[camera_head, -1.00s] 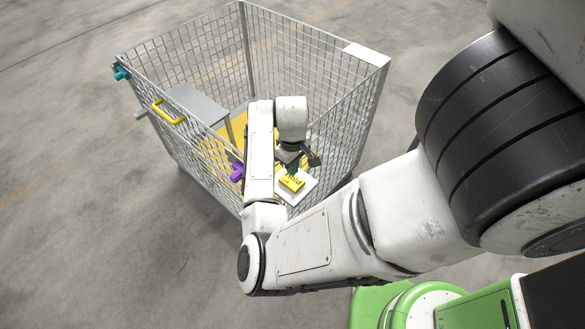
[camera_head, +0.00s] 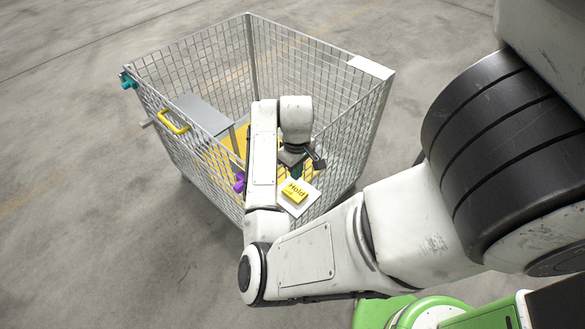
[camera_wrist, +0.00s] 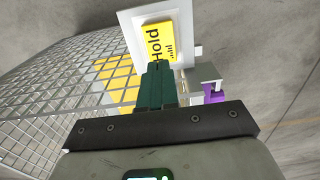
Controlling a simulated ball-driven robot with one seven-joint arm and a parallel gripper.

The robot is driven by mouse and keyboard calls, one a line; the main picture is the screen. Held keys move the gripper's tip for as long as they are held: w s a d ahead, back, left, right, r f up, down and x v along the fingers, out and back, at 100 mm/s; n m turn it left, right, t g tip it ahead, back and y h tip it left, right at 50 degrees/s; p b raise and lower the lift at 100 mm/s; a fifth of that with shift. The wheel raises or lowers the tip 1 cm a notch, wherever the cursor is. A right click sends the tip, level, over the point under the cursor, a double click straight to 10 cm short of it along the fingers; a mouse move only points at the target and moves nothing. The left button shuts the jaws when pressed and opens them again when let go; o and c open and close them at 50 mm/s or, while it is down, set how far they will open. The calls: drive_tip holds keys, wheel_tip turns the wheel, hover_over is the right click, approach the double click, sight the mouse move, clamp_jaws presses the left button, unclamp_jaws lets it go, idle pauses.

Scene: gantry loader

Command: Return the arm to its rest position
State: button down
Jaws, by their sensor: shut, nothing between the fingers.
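My gripper (camera_head: 298,170) is at the end of my arm, over the near side of a wire mesh cage, beside a white plate with a yellow block marked "Hold" (camera_head: 295,191). In the wrist view my dark green fingers (camera_wrist: 161,86) are together with nothing between them. The yellow block (camera_wrist: 158,42) on its white plate (camera_wrist: 128,22) lies just beyond the fingertips in that view. Whether the fingers touch the block I cannot tell. My forearm hides part of the cage's near side.
The mesh cage (camera_head: 188,160) has a yellow handle (camera_head: 171,122), a teal part (camera_head: 128,81) and a white panel (camera_head: 371,67) on its rim. A grey shelf (camera_head: 203,112) and yellow floor show inside. A purple part (camera_head: 239,182) is beside my forearm. The concrete floor around is clear.

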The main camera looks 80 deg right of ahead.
idle(0.3)
drive_tip(key=w+d+r+n+h+b, duration=0.1)
drive_tip(key=w+d+r+h+b, duration=0.1)
drive_tip(key=d+r+h, duration=0.15)
drive_tip(key=a+f+n+y+b, duration=0.1)
drive_tip(key=a+f, duration=0.2)
drive_tip(key=a, duration=0.6)
drive_tip(key=s+a+f+n+y+b, duration=0.1)
drive_tip(key=a+f+n, duration=0.1)
drive_tip(key=a, duration=0.8)
drive_tip(key=s+a+f+n+t+y+b, duration=0.1)
drive_tip(key=a+f, duration=0.4)
drive_tip(key=a, duration=0.4)
drive_tip(key=shift+s+a, duration=0.2)
drive_tip(key=shift+a, duration=0.05)
